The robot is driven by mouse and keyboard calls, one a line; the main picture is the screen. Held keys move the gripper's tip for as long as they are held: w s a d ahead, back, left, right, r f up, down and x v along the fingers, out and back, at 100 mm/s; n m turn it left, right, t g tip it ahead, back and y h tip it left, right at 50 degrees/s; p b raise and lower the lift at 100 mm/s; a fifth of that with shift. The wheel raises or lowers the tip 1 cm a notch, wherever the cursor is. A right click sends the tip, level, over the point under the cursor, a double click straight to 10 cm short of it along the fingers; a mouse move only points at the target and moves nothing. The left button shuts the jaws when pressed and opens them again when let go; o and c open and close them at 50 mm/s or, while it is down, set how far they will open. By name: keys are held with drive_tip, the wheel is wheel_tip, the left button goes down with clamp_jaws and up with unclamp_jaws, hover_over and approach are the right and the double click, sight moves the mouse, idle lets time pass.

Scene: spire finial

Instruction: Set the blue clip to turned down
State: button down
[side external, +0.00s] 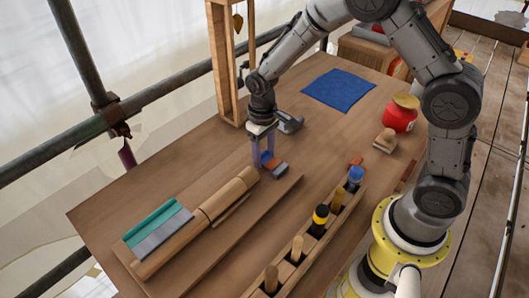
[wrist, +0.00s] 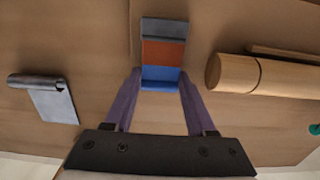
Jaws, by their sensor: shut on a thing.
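The blue clip (side external: 267,159) is a small piece with a bright blue end, an orange-red middle and a grey-blue far end. It shows at the top centre of the wrist view (wrist: 160,74). My gripper (side external: 263,162) points down at the board, and its two purple fingers stand on either side of the clip's blue end. In the wrist view the fingers (wrist: 158,80) are shut on that blue end. The orange-red and grey parts stick out beyond the fingers, lying low by the board. Whether the clip touches the board is hidden.
A turned wooden spindle (side external: 222,196) lies left of the clip, with a teal and grey piece (side external: 156,230) beside it. A dark grey piece (side external: 290,122) lies behind. A rack of tools (side external: 310,238) stands in front. A wooden post frame (side external: 222,65) rises behind.

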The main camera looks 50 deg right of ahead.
sight(263, 156)
drive_tip(key=shift+c, duration=1.1)
unclamp_jaws()
wheel_tip(263, 156, up, 14)
drive_tip(key=shift+w, duration=0.15)
drive_tip(key=shift+f, duration=0.1)
